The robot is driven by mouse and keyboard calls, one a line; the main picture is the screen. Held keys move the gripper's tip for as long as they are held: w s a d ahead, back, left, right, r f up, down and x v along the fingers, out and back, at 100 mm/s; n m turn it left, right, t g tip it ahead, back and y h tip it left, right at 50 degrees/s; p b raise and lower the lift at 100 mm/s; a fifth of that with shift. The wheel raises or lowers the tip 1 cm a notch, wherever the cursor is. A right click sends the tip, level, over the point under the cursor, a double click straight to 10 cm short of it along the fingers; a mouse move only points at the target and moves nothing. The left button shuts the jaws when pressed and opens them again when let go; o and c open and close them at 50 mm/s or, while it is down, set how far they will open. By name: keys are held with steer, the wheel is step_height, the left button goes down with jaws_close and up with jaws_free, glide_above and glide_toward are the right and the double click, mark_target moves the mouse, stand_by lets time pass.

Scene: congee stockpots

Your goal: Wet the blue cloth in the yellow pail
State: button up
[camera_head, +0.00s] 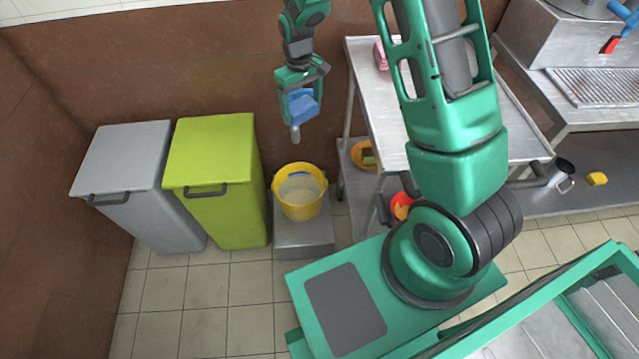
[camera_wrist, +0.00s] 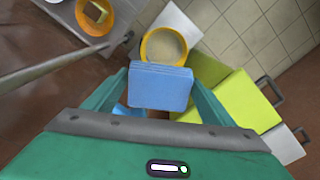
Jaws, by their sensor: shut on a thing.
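The yellow pail (camera_head: 301,205) stands on a low grey block and holds greyish water with something blue at its far inner side. It also shows in the wrist view (camera_wrist: 146,50), ahead of my fingers. The blue cloth (camera_head: 301,106) is folded into a thick pad and hangs between the fingers of my gripper (camera_head: 297,118). In the wrist view the blue cloth (camera_wrist: 160,87) fills the space between both green fingers. My gripper is shut on it, high above the pail and apart from it.
A grey bin (camera_head: 125,160) and a lime-green bin (camera_head: 213,165) stand left of the pail. A steel trolley (camera_head: 385,110) stands to the right, with a pink item (camera_head: 380,55) on top and an orange bowl (camera_head: 362,154) lower down. The brown wall is close behind.

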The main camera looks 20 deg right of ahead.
steer(key=s+a+f+n, duration=0.55)
steer(key=a+f, duration=0.25)
steer(key=f, duration=0.3)
steer(key=s+d+f+n+t, duration=0.1)
steer(key=d+f+n, duration=0.2)
steer(key=d+f, duration=0.45)
steer(key=s+d+f+n+t, duration=0.2)
steer(key=d+f+n, duration=0.15)
steer(key=f, duration=0.75)
steer(key=shift+w+a+f, duration=1.95)
steer(key=shift+w+f, duration=0.3)
steer(key=shift+w, duration=2.5)
step_height(320, 180, down, 13)
steer(key=shift+y, duration=0.4)
steer(key=shift+s+r, duration=0.1)
